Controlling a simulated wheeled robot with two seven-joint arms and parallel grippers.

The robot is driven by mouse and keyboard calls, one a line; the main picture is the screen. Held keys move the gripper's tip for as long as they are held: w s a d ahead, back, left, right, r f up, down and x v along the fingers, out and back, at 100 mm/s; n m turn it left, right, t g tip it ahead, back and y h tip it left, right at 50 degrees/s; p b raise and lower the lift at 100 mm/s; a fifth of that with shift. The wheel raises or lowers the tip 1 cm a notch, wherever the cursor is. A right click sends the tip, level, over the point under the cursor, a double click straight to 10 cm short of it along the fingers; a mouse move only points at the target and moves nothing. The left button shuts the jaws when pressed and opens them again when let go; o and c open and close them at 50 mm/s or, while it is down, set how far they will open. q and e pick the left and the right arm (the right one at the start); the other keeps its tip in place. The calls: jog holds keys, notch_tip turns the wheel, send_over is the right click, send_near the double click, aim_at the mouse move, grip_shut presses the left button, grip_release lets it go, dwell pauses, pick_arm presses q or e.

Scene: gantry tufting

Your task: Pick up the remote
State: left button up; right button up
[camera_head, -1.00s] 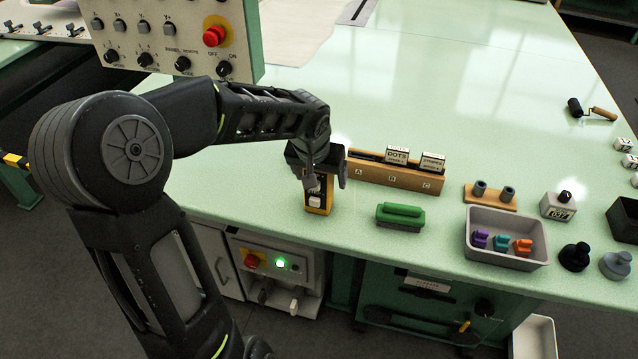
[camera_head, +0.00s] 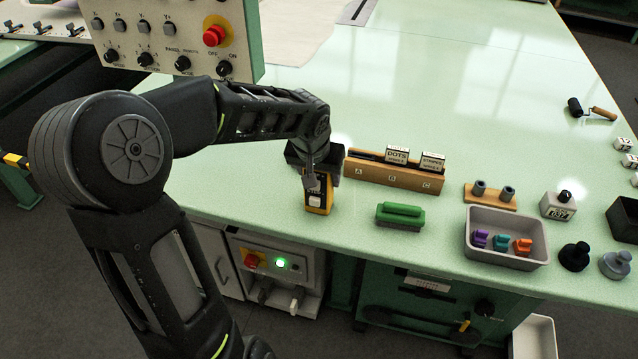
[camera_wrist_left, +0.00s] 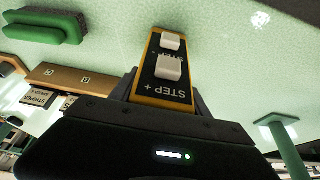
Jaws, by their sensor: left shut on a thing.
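The remote (camera_head: 319,197) is yellow and black with white buttons, near the front edge of the green table. In the left wrist view the remote (camera_wrist_left: 168,72) shows two white buttons and the label "STEP +". My left gripper (camera_head: 316,176) is over it, with its fingers shut on its sides. In the left wrist view the left gripper (camera_wrist_left: 160,95) has the remote between its fingers. The gripper hides the remote's far end. I cannot tell whether the remote still touches the table. My right gripper is not in view.
A wooden card holder (camera_head: 390,175) stands just right of the remote, and a green-handled brush (camera_head: 400,214) lies in front of it. A grey tray (camera_head: 507,256) with coloured pieces is further right. A control panel (camera_head: 165,40) hangs at upper left. The table's middle is clear.

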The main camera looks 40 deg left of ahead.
pick_arm(q)
grip_shut()
jog(key=shift+r, duration=0.1)
dwell(0.3)
notch_tip(320, 180, up, 10)
jog(key=shift+f, duration=0.1)
dwell(0.4)
dwell(0.4)
